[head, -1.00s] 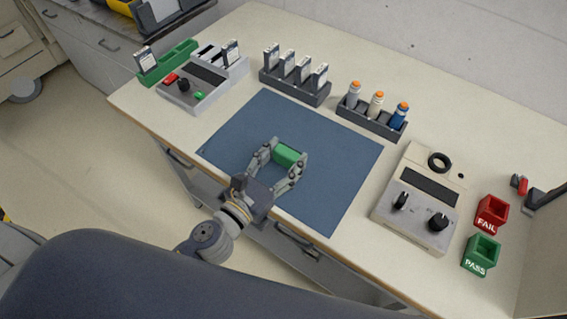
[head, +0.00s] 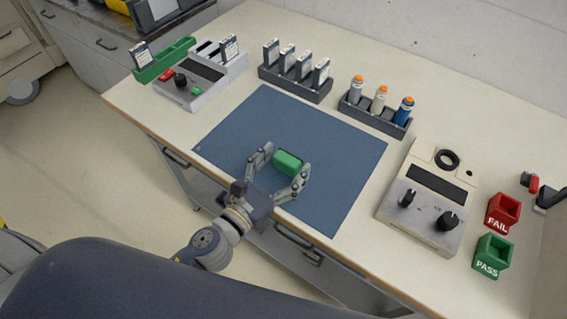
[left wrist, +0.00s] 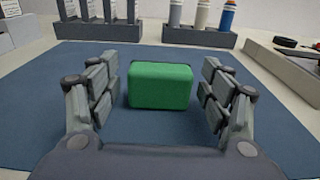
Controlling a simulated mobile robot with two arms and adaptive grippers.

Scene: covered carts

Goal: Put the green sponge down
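The green sponge (head: 288,162) rests on the blue mat (head: 336,205), near the mat's middle. My left gripper (head: 286,166) is open around it, reaching in from the mat's front edge. In the left wrist view the green sponge (left wrist: 160,86) sits between the two fingers, with a small gap on each side. The blue mat (left wrist: 90,53) shows around and behind it. My right gripper is not in view.
Behind the mat stand a dark rack of cards (head: 294,86) and a rack of bottles (head: 372,115). A tester with knobs (head: 428,200) and red (head: 503,212) and green (head: 491,256) bins stand right. Another device (head: 198,80) and a green tray (head: 164,60) stand left. The mat is otherwise clear.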

